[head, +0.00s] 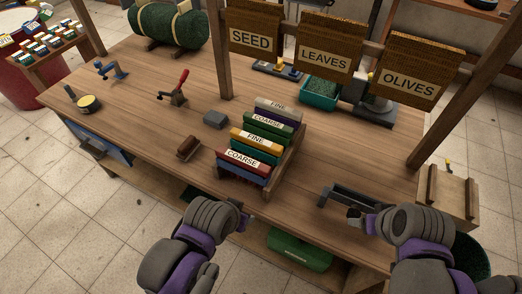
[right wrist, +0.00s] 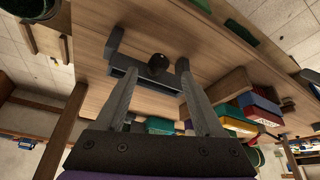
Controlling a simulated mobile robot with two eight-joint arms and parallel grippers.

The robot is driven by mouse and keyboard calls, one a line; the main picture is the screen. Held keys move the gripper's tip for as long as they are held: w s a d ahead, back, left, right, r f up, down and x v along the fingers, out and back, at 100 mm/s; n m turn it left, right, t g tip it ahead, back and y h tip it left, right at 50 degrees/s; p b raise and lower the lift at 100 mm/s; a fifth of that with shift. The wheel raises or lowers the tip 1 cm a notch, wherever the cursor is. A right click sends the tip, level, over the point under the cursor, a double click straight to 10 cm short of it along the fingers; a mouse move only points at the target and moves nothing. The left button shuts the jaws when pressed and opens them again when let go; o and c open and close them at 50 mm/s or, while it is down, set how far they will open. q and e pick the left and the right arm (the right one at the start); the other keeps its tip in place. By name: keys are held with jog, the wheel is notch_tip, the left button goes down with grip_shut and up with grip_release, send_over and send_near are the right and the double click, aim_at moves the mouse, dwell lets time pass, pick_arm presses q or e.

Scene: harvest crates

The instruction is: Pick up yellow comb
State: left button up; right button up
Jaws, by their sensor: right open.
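The yellow comb (head: 257,140), labelled FINE, sits in a wooden rack (head: 291,150) on the bench. It lies between a green comb (head: 268,121) labelled COARSE behind it and a red comb (head: 248,158) labelled COARSE in front. My right gripper (head: 355,214) is to the right of the rack, away from the combs. Its fingers are open in the right wrist view (right wrist: 157,67), with a dark metal fixture beyond them. My left gripper (head: 244,216) is at the bench's front edge, below the rack; its jaws are too small to judge.
The dark fixture (head: 352,198) lies near my right gripper. A brown brush (head: 188,148) and a grey block (head: 216,119) are left of the rack. Wooden posts (head: 218,50) and hanging signs (head: 329,55) stand behind. The bench's left-middle has free room.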

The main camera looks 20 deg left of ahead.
jog(key=w+a+r+n+g+y, duration=0.2)
jog(key=w+a+r+n, duration=0.3)
jog(key=w+a, duration=0.6)
jog(key=n+g+y, duration=0.1)
jog(key=n+g, duration=0.1)
jog(key=n, duration=0.6)
send_near(257, 139)
jog(key=x, duration=0.3)
jog(key=shift+a+f, duration=0.2)
jog(key=shift+a, duration=0.1)
jog(key=x, duration=0.6)
jog(key=shift+w+d, duration=0.1)
jog(key=shift+r, duration=0.1)
jog(key=shift+f, duration=0.3)
grip_shut()
